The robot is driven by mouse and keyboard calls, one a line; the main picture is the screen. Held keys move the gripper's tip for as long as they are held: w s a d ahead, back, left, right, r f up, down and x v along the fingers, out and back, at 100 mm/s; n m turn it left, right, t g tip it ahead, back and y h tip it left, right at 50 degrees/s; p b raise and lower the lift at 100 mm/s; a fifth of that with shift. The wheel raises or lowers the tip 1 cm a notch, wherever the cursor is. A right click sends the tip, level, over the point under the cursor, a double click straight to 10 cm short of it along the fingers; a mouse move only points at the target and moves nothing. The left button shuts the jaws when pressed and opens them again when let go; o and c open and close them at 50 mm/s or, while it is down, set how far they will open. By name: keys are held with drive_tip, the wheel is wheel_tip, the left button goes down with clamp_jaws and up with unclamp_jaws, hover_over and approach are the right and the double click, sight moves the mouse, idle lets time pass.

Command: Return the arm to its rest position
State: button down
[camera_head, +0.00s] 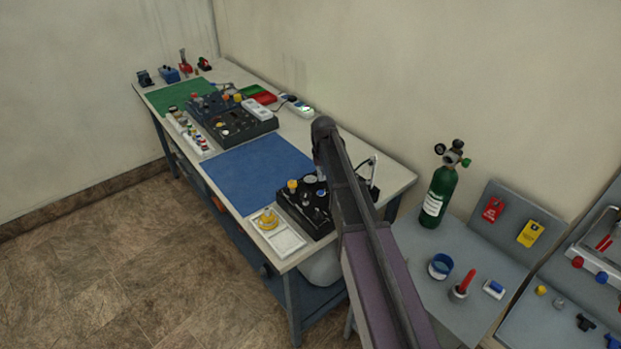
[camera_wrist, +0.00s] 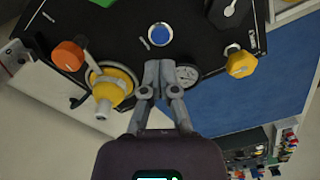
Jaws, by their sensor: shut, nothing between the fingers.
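In the wrist view my gripper (camera_wrist: 172,75) has its two grey fingers together, with nothing visible between them. It is over a black panel (camera_wrist: 125,20), close to a grey round dial; I cannot tell whether it touches. An orange knob (camera_wrist: 68,55) and a yellow round fitting (camera_wrist: 112,88) are to its left, and a yellow knob (camera_wrist: 241,63) is to its right. In the head view my arm reaches across to the black panel (camera_head: 322,227) at the near end of the long bench, and the arm largely hides the gripper.
A blue mat (camera_head: 256,172) lies beside the panel, with a white tray (camera_head: 288,241) in front. Another dark panel (camera_head: 222,126) stands farther along the bench. On a grey side table (camera_head: 455,250) stand a green cylinder (camera_head: 438,195), a blue cup (camera_head: 440,266) and a red-handled tool (camera_head: 463,284).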

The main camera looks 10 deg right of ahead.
drive_tip(key=shift+r+p, duration=0.3)
drive_tip(key=shift+r, duration=0.2)
drive_tip(key=s, duration=2.6)
drive_tip(key=shift+s, duration=0.2)
idle(0.8)
